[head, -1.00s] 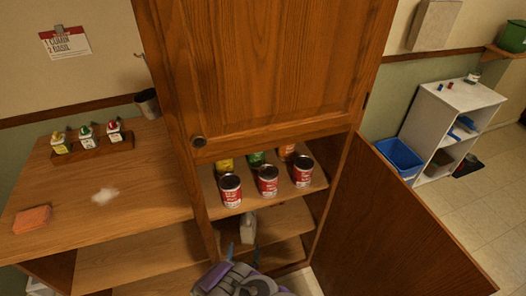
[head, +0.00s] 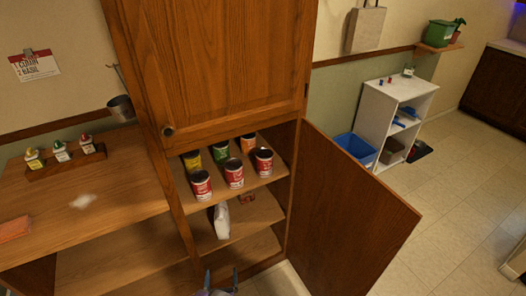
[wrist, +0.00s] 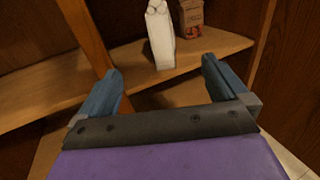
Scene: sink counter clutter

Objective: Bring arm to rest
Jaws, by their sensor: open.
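My gripper (wrist: 162,92) is open and empty in the wrist view, its two blue fingers spread in front of the cabinet's lower shelves. In the head view only the tips of my gripper (head: 221,280) show at the bottom edge, below and in front of the cabinet opening. A white bag-like item (head: 221,220) stands on the middle shelf; it also shows in the wrist view (wrist: 160,38), beyond the fingers and apart from them. A small reddish-brown box (wrist: 191,16) stands beside it.
The wooden cabinet's lower door (head: 352,205) stands open to the right. Several cans (head: 234,175) fill its upper shelf. A counter (head: 110,195) at left holds bottles, a sponge (head: 14,229) and white powder (head: 83,201). Open floor (head: 455,190) lies right of the door.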

